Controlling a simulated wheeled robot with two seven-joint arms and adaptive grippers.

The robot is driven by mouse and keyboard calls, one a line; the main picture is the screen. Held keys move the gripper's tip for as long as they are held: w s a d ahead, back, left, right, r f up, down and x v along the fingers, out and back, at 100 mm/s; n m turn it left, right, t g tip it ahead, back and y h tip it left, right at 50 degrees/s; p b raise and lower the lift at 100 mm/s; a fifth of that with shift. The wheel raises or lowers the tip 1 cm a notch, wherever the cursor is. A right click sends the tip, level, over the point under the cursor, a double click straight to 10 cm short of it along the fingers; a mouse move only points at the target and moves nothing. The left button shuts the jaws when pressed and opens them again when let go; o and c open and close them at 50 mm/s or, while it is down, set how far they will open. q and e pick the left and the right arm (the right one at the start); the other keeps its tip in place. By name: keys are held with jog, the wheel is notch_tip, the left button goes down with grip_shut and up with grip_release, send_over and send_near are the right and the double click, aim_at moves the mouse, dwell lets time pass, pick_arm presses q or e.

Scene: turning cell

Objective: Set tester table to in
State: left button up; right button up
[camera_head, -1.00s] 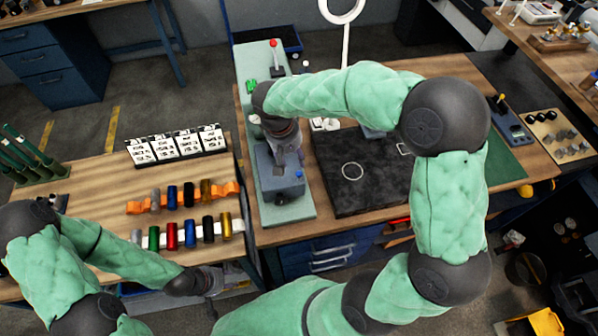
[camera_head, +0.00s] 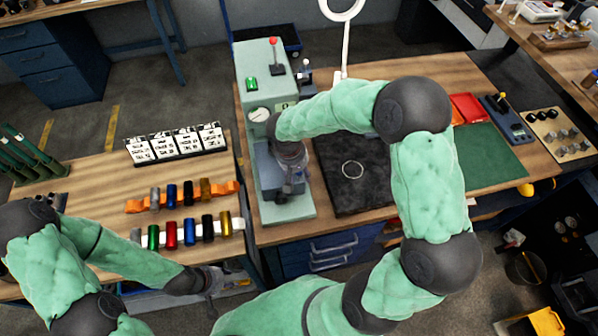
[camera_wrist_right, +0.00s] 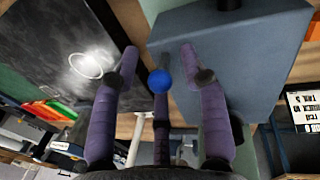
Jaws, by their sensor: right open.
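The tester is a pale green machine (camera_head: 262,72) with a red-tipped lever, a green button and a round dial. Its blue-grey table block (camera_head: 266,178) sits low at the near end of the green base. In the right wrist view the block (camera_wrist_right: 240,55) is close, with a blue ball knob (camera_wrist_right: 160,80) at its side. My right gripper (camera_head: 288,188) is over the block, and in the wrist view its open fingers (camera_wrist_right: 160,70) stand on either side of the knob. I cannot tell if they touch it. My left gripper (camera_head: 214,281) is low by the left bench's front edge, its fingers unclear.
A black plate (camera_head: 350,185) lies right of the tester. A white ring lamp (camera_head: 342,45) rises behind. The left bench holds coloured cylinders (camera_head: 188,232) in racks and white cards (camera_head: 176,145). A green mat (camera_head: 488,158) lies at the right.

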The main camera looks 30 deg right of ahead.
aim_at(278, 164)
grip_shut()
jog(key=shift+w, duration=0.1)
jog(key=w, duration=0.2)
jog(key=w+d, duration=0.1)
jog(key=w, duration=0.1)
jog(key=shift+b, duration=0.35)
jog(key=shift+w, duration=0.2)
jog(key=shift+s+r, duration=0.1)
